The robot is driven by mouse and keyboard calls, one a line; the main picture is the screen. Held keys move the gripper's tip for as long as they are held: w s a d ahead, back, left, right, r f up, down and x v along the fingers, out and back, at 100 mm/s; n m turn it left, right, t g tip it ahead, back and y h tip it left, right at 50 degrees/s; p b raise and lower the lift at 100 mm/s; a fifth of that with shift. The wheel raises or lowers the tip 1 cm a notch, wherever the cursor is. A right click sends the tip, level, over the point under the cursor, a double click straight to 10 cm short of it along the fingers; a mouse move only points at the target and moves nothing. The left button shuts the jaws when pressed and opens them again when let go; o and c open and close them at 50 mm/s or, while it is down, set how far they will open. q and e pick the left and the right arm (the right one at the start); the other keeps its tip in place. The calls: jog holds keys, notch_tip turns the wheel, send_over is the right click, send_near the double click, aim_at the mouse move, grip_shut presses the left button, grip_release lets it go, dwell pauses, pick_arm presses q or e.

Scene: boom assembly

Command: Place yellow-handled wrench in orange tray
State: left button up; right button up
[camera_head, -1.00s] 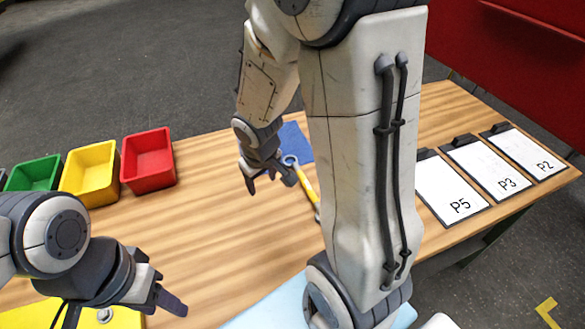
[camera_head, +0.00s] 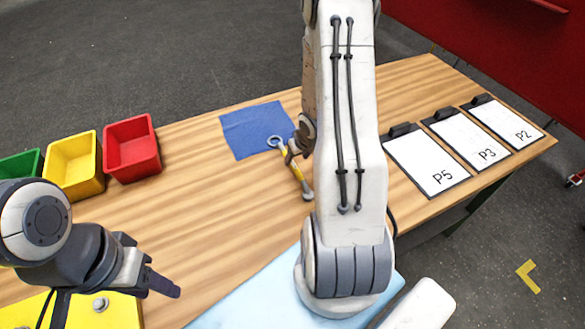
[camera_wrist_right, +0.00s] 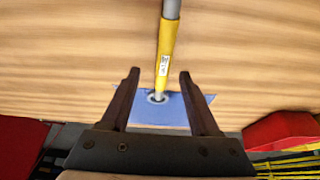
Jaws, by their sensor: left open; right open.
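The yellow-handled wrench (camera_head: 297,172) lies on the wooden table, its grey ring end at the edge of the blue mat (camera_head: 250,128). My right gripper (camera_head: 290,152) is at the wrench, partly hidden by my right arm. In the right wrist view, its open fingers (camera_wrist_right: 160,74) stand on both sides of the wrench (camera_wrist_right: 167,45), with gaps visible; the ring end lies between the fingers. My left gripper (camera_head: 163,278) is open and empty at the lower left. I see no orange tray in either view.
Green (camera_head: 20,167), yellow (camera_head: 72,168) and red (camera_head: 132,150) bins stand at the left. Clipboards P5 (camera_head: 425,165), P3 (camera_head: 470,140) and P2 (camera_head: 505,122) lie at the right. A light blue surface (camera_head: 245,305) is in front. The table between the bins and wrench is clear.

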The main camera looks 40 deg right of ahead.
aim_at(293, 164)
jog(key=shift+a+x, duration=0.15)
jog(key=shift+x, duration=1.05)
jog(key=shift+a+x, duration=0.15)
jog(key=shift+x, duration=1.05)
grip_shut()
